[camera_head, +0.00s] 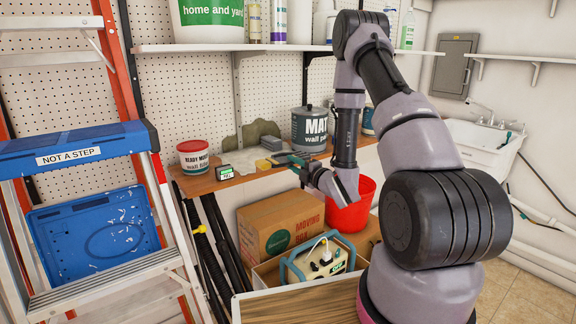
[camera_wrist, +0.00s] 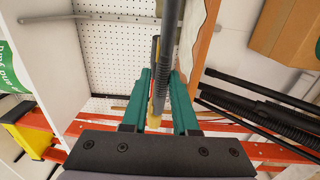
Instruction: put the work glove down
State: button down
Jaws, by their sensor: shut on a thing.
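My gripper (camera_head: 284,160) is over the wooden bench (camera_head: 233,181), in front of the grey paint can. In the wrist view its two teal fingers (camera_wrist: 160,102) are shut on a thin item, which I take to be the work glove (camera_wrist: 165,58), seen edge-on. It shows as a long dark grey strip with a yellowish part between the fingers. Its full outline is hidden. In the head view I cannot make it out clearly from the gripper, nor tell whether it touches the bench.
A white tub with a red lid (camera_head: 193,157), a small green-screened device (camera_head: 224,172) and a grey paint can (camera_head: 309,128) stand on the bench. A red bucket (camera_head: 351,210) is right of my gripper. A cardboard box (camera_head: 277,226) is below. A stepladder (camera_head: 75,150) stands left.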

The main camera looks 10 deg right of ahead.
jog(key=shift+d, duration=0.1)
jog(key=shift+s+d+f+m+t+h, duration=0.1)
jog(key=shift+s+d+m+t+h, duration=0.2)
jog(key=shift+d+m+h, duration=0.7)
jog(key=shift+s+d+f+m+t+h, duration=0.15)
jog(key=shift+s+d+m+h, duration=0.45)
jog(key=shift+h, duration=0.75)
jog(key=shift+s+d+f+m+t+h, duration=0.2)
jog(key=shift+d+m+h, duration=0.4)
jog(key=shift+d+h, duration=0.45)
